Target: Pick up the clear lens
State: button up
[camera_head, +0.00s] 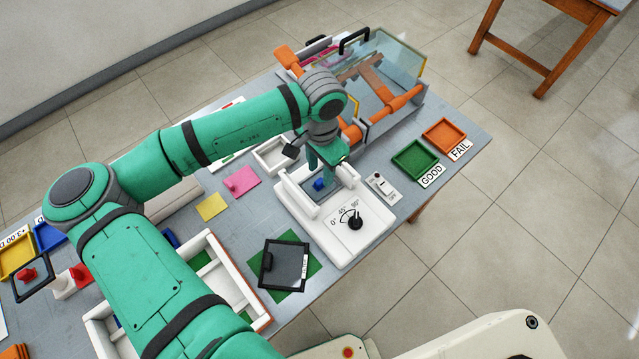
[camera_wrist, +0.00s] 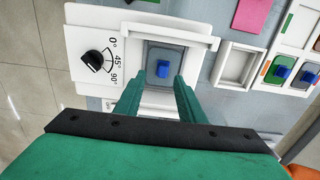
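A flat grey-blue, see-through-looking plate (camera_wrist: 150,56) with a small blue knob (camera_wrist: 163,69) lies in the recess of a white fixture with an angle dial; I take it to be the clear lens. The knob also shows in the head view (camera_head: 319,185), with the plate partly hidden by my gripper. My gripper (camera_wrist: 159,77) is open above the fixture, pointing down, one finger on each side of the knob. I see no contact with the knob. Its fingers also show in the head view (camera_head: 326,165).
The dial fixture (camera_head: 345,240) has raised white side walls close to my fingers. A black-framed dark panel (camera_head: 285,264) lies on a green mat. An empty white tray (camera_wrist: 238,66) stands beside the fixture. Green (camera_head: 414,161) and orange (camera_head: 444,136) trays stand at right.

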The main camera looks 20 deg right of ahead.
aim_at(319, 181)
jog(key=shift+w+f, duration=0.2)
jog(key=shift+f, duration=1.15)
jog(key=shift+w+f, duration=0.15)
jog(key=shift+f, duration=1.15)
jog(key=shift+c, duration=0.6)
grip_shut()
